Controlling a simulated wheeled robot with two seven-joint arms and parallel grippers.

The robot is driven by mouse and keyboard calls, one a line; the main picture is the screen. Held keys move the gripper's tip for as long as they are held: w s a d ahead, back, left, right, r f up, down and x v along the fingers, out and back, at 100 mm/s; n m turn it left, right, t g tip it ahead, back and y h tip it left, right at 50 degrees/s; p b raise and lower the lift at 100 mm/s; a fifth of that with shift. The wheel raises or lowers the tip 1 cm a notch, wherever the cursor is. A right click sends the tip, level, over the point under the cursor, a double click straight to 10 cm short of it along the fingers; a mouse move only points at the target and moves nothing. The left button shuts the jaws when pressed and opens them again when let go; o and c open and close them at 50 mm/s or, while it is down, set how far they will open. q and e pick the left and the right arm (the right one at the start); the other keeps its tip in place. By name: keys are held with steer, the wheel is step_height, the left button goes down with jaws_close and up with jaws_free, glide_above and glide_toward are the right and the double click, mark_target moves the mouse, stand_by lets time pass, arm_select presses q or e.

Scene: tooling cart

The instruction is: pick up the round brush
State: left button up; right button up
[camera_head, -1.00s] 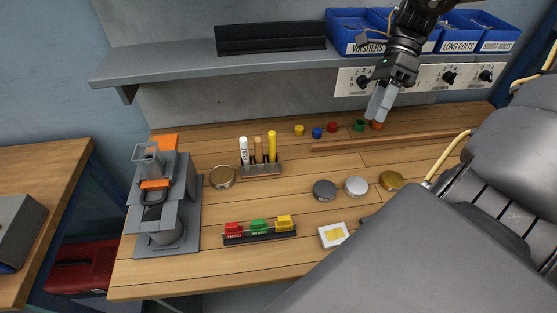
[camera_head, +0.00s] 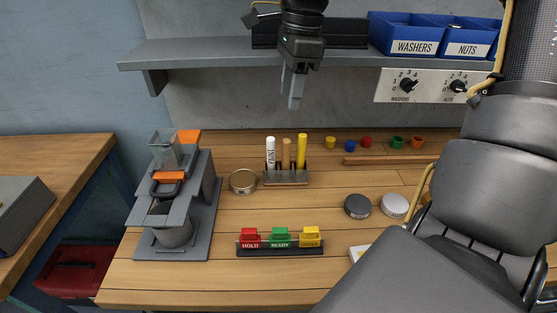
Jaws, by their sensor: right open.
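A small rack (camera_head: 287,178) stands near the back of the wooden bench. It holds a white paint marker (camera_head: 270,152), a slim tan wooden handle (camera_head: 287,153) and a yellow marker (camera_head: 302,151), all upright. The tan handle in the middle looks like the round brush; its lower end is hidden in the rack. My right gripper (camera_head: 294,102) points down above the rack, in front of the back wall, clear of the handles. It is open and empty, with its fingers seen nearly edge-on. My left gripper is not in view.
A shelf (camera_head: 220,52) with blue bins (camera_head: 404,34) runs behind. A grey dispenser stand (camera_head: 172,205) is at left, beside a round tin (camera_head: 243,181). Hold/ready tags (camera_head: 280,241) lie in front. Small coloured pieces (camera_head: 366,142) and a wooden strip (camera_head: 385,160) lie right.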

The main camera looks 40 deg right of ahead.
glide_toward(283, 168)
steer(key=shift+w+f, duration=0.2)
steer(key=shift+f, duration=1.2)
steer(key=shift+w+f, duration=0.15)
steer(key=shift+f, duration=1.2)
jaws_close()
steer(key=shift+r, duration=0.1)
step_height(283, 168, up, 18)
steer(key=shift+p, duration=0.35)
